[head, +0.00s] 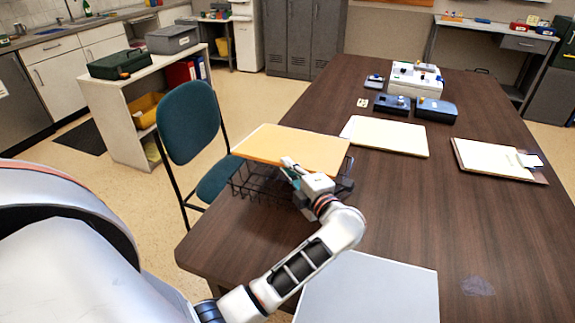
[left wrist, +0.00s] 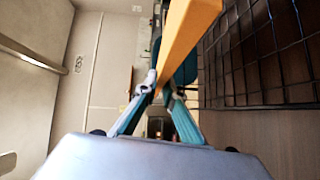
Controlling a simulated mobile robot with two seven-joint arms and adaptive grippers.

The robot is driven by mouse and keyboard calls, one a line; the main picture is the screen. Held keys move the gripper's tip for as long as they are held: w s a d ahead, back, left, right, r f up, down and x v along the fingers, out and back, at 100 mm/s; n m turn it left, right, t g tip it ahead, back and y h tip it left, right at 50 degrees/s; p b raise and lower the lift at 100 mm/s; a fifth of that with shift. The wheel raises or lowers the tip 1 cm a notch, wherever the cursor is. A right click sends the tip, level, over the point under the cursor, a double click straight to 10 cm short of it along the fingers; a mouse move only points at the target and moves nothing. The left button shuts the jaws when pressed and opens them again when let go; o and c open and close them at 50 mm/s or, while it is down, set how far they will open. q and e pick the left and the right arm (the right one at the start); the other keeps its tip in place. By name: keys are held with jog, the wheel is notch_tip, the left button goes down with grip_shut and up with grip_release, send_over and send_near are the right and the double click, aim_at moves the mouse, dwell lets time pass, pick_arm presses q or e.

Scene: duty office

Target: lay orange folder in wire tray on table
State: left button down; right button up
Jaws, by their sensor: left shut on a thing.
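The orange folder (head: 292,149) is flat and roughly level in the head view, above the black wire tray (head: 262,186) on the dark table. My left gripper (head: 290,165) is shut on the folder's near edge. In the left wrist view the folder (left wrist: 190,35) shows edge-on between the fingertips (left wrist: 163,92), and the tray's wire mesh (left wrist: 265,50) is to the right. The folder hides most of the tray from the head camera, so I cannot tell whether they touch. My right gripper is not in view.
The dark table (head: 400,200) also bears a cream folder (head: 385,136), a clipboard (head: 497,160), a grey-white folder (head: 368,290) near the front, and dark blue devices (head: 436,110) farther back. A teal chair (head: 189,120) stands at the table's left edge. The table's right part is mostly clear.

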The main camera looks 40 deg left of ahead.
pick_arm(q)
jog(key=shift+m+g+h, duration=0.4)
jog(key=shift+m+h, duration=0.1)
jog(key=shift+m, duration=0.1)
jog(key=f, duration=0.2)
jog(key=f+b, duration=0.1)
jog(key=f, duration=0.1)
jog(key=w+f+b, duration=0.1)
jog(key=f, duration=0.2)
jog(key=shift+a, duration=0.1)
jog(key=shift+f, duration=0.15)
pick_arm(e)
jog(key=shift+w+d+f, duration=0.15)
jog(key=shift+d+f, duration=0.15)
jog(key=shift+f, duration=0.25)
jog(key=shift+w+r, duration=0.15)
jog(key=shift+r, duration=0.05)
pick_arm(q)
jog(key=c, duration=2.1)
grip_release()
jog(key=shift+s, duration=0.1)
jog(key=shift+f, duration=0.2)
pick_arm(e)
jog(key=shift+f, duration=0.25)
